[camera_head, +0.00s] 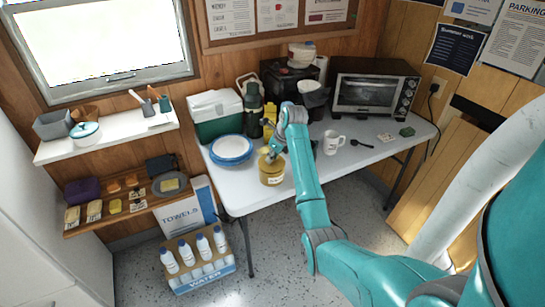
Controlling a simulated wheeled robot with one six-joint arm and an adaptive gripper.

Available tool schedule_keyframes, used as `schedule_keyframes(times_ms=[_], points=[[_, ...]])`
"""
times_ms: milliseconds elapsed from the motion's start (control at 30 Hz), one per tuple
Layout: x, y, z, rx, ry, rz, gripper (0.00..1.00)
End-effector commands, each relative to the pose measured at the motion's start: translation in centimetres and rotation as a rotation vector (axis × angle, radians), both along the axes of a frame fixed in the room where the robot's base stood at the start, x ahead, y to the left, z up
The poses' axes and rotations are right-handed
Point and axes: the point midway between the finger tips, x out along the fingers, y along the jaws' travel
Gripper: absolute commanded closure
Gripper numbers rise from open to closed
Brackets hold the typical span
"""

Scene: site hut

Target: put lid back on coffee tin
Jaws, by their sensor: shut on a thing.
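The coffee tin (271,178) is a mustard-yellow can standing upright near the front edge of the white table, right of the blue and white plates. My gripper (269,157) points down at the top of the tin and is shut on what looks like the tin's lid, a small yellowish disc. The lid is largely covered by the fingers and blends with the tin's top. I cannot tell whether it touches the rim or sits just above it.
Stacked plates (231,149) stand left of the tin, with a cooler (215,116) and dark flask (253,107) behind. A white mug (333,143), dark spoon (362,143) and toaster oven (374,92) are to the right. The table's front edge (240,213) is close to the tin.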

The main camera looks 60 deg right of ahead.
Motion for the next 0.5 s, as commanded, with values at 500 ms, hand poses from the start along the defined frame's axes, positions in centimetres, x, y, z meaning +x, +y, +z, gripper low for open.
schedule_keyframes(times_ms=[500], points=[[0.00,0.00,-0.04,0.000,0.000,0.000,0.65]])
